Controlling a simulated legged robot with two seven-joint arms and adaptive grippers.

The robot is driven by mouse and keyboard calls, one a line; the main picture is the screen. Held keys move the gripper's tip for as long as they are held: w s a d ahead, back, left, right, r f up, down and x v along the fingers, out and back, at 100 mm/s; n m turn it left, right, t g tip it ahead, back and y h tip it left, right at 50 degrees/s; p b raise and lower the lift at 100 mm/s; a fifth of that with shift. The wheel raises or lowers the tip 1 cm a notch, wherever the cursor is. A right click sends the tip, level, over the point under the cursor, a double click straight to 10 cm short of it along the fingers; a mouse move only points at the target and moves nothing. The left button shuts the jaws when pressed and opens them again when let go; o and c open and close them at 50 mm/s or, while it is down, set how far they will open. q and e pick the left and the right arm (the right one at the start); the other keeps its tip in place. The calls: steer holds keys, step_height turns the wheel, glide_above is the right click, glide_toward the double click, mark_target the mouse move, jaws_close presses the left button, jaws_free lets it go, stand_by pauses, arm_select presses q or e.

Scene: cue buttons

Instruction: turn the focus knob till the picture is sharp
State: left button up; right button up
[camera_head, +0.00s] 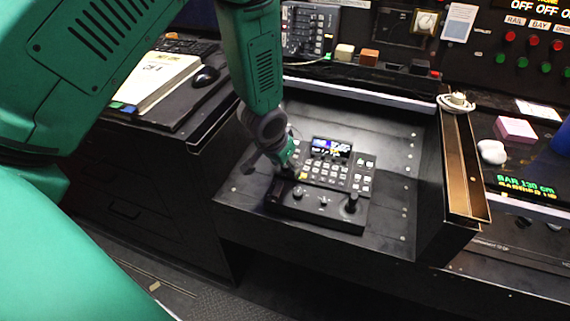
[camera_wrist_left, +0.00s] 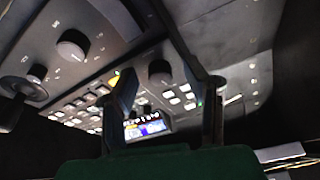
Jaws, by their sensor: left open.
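A black control panel (camera_head: 318,210) with white buttons lies on the console. Its small lit screen (camera_head: 332,148) shows a blue, white and yellow picture, also seen in the left wrist view (camera_wrist_left: 148,127); I cannot tell its sharpness. My left gripper (camera_head: 287,163) reaches down over the panel's left part. In the left wrist view its two fingers (camera_wrist_left: 158,68) are apart and empty, and a dark round knob (camera_wrist_left: 160,71) shows between them; contact cannot be told. Another dark knob (camera_wrist_left: 72,45) shows farther left. Which one is the focus knob cannot be read. My right gripper is not in view.
A binder (camera_head: 160,78) and black mouse (camera_head: 205,76) lie on the left desk. A raised brown-edged divider (camera_head: 462,160) stands right, with a pink block (camera_head: 515,130) beyond it.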

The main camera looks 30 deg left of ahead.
arm_select(q)
steer(key=v, duration=1.1)
steer(key=shift+r, duration=0.3)
steer(key=shift+s, duration=0.1)
steer(key=s+d+f+g, duration=0.3)
steer(key=s+f, duration=1.9)
steer(key=s, duration=0.3)
steer(key=shift+s+d+g, duration=0.15)
steer(key=shift+s+g, duration=0.1)
steer(key=shift+g, duration=0.15)
steer(key=shift+w+f, duration=0.15)
